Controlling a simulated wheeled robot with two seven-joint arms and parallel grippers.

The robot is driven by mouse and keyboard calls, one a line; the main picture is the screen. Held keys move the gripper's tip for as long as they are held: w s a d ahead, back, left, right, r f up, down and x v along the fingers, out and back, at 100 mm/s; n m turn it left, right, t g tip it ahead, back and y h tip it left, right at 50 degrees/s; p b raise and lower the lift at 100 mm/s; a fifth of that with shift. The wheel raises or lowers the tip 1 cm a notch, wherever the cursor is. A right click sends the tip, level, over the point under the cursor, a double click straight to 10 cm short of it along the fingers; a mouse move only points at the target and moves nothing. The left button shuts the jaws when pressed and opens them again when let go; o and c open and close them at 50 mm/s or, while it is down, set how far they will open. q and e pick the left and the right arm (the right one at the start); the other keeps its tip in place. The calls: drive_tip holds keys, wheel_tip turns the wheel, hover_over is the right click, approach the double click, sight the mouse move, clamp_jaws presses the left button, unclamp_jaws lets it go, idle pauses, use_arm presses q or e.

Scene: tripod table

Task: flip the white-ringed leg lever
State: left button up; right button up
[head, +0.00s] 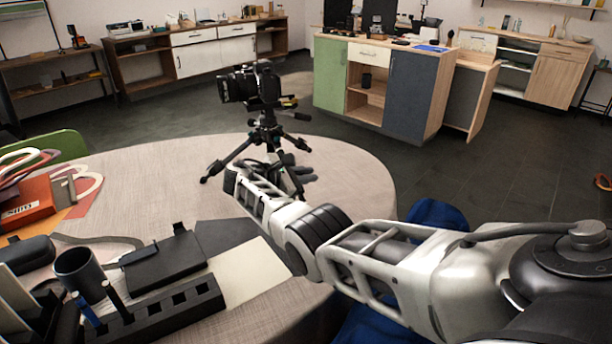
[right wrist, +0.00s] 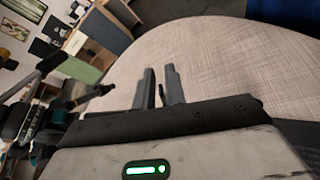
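A black tripod (head: 266,138) with a camera (head: 250,84) on top stands on the round table (head: 345,175). One leg reaches left and another right; my right arm partly covers its lower part. The tripod also shows at the left edge of the right wrist view (right wrist: 28,118), with a dark leg pointing toward my gripper. I cannot make out the white-ringed lever. My right gripper (right wrist: 160,70) is beside the tripod, its two grey fingers a little apart over the cloth, with nothing visibly held. Its fingertips are hard to tell in the head view. My left gripper is out of view.
At front left are a black organiser (head: 165,312), a dark cup (head: 82,272) and a black notebook (head: 165,262). An orange box (head: 24,212) lies at the far left. The tabletop right of the tripod is clear. Cabinets (head: 415,90) stand beyond the table.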

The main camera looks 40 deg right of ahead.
drive_tip(key=s+v, duration=0.1)
drive_tip(key=v, duration=1.4)
drive_tip(key=shift+w+a+r, duration=0.2)
drive_tip(key=shift+w+a, duration=0.2)
drive_tip(key=shift+w, duration=0.05)
